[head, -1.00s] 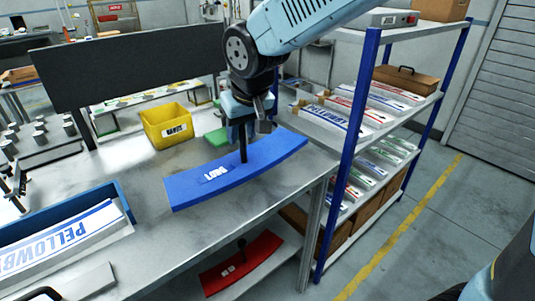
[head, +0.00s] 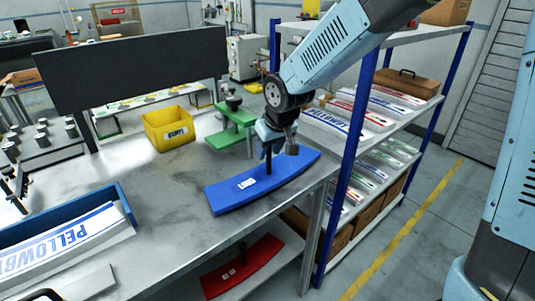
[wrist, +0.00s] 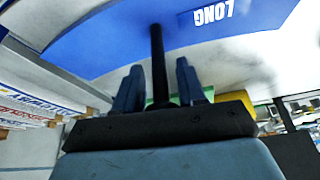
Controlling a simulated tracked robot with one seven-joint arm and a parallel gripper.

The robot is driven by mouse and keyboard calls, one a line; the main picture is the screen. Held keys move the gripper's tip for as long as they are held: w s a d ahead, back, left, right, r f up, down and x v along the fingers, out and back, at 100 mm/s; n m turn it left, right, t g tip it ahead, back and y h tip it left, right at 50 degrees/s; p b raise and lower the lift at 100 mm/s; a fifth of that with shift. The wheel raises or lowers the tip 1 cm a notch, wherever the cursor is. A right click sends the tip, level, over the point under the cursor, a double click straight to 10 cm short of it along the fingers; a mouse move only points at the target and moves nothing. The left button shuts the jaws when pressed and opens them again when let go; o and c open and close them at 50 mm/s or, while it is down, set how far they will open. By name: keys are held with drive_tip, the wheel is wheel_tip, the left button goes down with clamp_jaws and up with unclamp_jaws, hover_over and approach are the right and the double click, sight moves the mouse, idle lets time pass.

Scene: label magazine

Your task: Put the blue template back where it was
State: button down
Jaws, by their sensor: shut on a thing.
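The blue template (head: 232,195) is a curved plate with a white LONG label and a black upright post. In the head view it is at the right end of the metal table, near the front edge and the blue rack post. I cannot tell whether it touches the table. My gripper (head: 271,150) is shut on the post, above the plate. In the wrist view the post (wrist: 157,60) stands between the two fingers of my gripper (wrist: 156,85), and the blue plate (wrist: 100,38) lies beyond.
A red template (head: 238,270) lies on the shelf below the table. A green stand (head: 232,133) and a yellow bin (head: 166,128) are behind the blue template. A blue tray (head: 122,200) of printed labels is at left. A blue-posted rack (head: 352,137) stands close on the right.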

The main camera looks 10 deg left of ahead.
drive_tip(key=shift+f, duration=0.85)
drive_tip(key=c, duration=0.7)
unclamp_jaws()
drive_tip(key=shift+o, duration=0.2)
drive_tip(key=v, duration=1.2)
